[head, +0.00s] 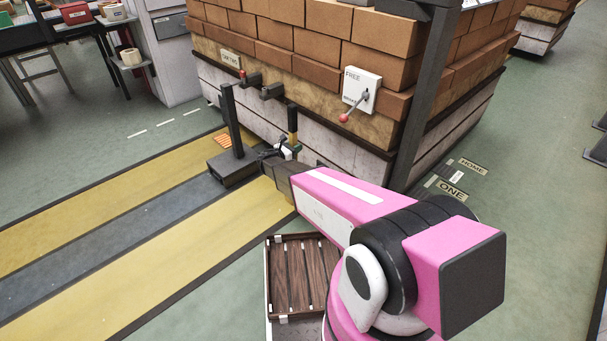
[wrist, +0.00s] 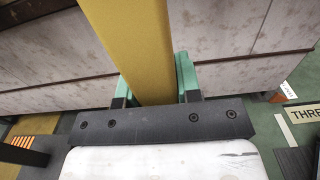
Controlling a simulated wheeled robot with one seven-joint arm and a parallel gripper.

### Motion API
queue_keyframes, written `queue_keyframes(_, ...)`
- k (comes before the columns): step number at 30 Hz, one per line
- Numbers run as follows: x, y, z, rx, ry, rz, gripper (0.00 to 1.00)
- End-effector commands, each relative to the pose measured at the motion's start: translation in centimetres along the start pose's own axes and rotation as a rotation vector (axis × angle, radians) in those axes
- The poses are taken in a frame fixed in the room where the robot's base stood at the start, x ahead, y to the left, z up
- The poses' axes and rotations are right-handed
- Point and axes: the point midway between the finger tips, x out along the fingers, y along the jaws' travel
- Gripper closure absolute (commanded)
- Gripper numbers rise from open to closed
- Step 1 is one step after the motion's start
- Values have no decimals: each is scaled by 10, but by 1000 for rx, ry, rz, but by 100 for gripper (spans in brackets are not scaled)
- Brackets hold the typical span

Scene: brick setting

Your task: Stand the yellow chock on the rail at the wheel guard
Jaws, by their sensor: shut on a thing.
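The yellow chock (wrist: 135,45) rises as a long bar between the two green fingers of my gripper (wrist: 154,82) in the wrist view. A grey rail strip (head: 60,284) runs between two yellow bands on the floor. A black block with an upright post (head: 233,165) stands on that strip, left of my gripper; I cannot tell whether it is the wheel guard. The chock's lower end is hidden.
The brick-laden cart (head: 285,85) fills the back, with dark stubs (head: 270,91) jutting out and a lever panel (head: 361,90). A slatted wooden tray (head: 306,275) lies by my arm. Floor labels (head: 462,176) lie to the right. The near floor strips are clear.

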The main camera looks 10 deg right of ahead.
Motion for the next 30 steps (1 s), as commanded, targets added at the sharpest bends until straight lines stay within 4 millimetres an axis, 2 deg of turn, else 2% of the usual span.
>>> queue_keyframes(18,93,-7,-54,-1,-6,-2,100)
queue_keyframes(24,106,-9,-62,-1,-6,0,100)
queue_keyframes(30,108,-9,-67,-1,-6,1,100)
